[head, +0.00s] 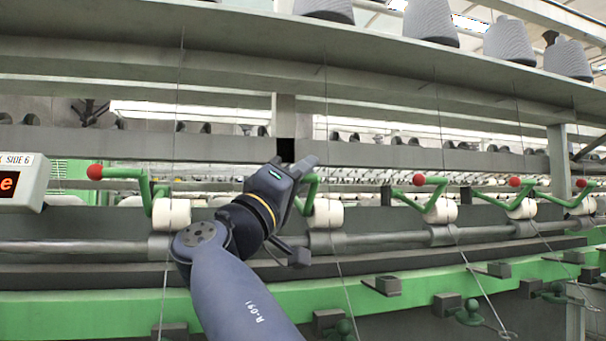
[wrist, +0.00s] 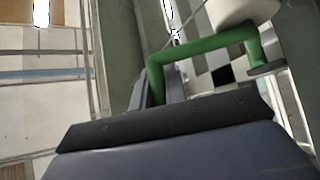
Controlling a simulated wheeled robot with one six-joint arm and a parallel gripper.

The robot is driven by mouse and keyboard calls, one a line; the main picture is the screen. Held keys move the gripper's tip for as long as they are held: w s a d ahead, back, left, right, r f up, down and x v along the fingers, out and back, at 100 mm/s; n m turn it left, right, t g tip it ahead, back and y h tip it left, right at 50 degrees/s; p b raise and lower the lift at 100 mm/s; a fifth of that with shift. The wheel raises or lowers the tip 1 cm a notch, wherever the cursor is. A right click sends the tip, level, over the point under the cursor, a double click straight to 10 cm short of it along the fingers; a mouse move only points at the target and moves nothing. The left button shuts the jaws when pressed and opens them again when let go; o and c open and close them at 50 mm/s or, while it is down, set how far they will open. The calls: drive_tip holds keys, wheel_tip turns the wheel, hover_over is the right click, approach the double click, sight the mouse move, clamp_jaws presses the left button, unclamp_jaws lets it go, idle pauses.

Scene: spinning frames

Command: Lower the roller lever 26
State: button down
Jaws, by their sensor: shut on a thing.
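A green roller lever (head: 310,192) stands on a white roller (head: 328,214) in the middle of the head view. Its end is hidden behind my gripper (head: 296,164); no red knob shows on it. My gripper is shut on this lever. In the wrist view the green lever (wrist: 205,53) runs from the white roller (wrist: 245,10) at the upper right, bends, and goes down behind the gripper body. No number 26 is readable on it.
Other green levers with red knobs sit left (head: 95,172) and right (head: 419,180) along the same rail. A shelf (head: 300,45) with grey cones hangs above. Thin threads run down past the rollers. A display box (head: 20,183) stands at the far left.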

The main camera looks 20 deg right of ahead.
drive_tip(key=c, duration=1.4)
unclamp_jaws()
drive_tip(key=shift+c, duration=0.2)
drive_tip(key=shift+f, duration=0.1)
drive_tip(key=b+v, duration=0.1)
drive_tip(key=v, duration=1)
